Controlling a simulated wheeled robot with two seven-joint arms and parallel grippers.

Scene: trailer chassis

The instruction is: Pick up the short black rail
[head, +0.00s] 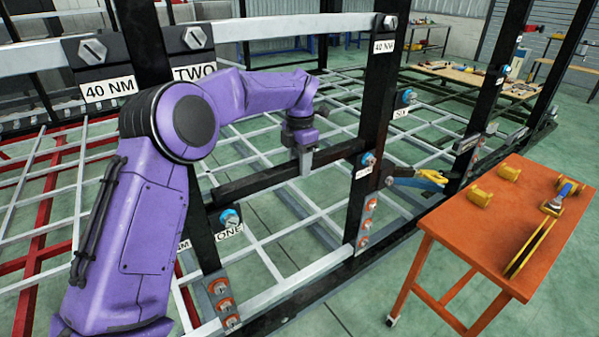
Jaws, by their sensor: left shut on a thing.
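The short black rail (250,184) lies nearly level between two upright black posts of the chassis. Its left end is near the post with the ONE label, and its right end is near the post with the blue-headed bolt. I cannot tell whether its ends touch the posts. My left gripper (305,168) comes down from above and is shut on the rail right of its middle. The gripper's fingers hide a small part of the rail. My right gripper is not in view.
The white-and-black chassis frame (262,27) surrounds the rail, with labelled posts and bolts close by. A yellow-and-blue tool (418,180) sits by the right post. An orange table (462,225) with yellow parts stands at the right. A workbench (470,75) is behind.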

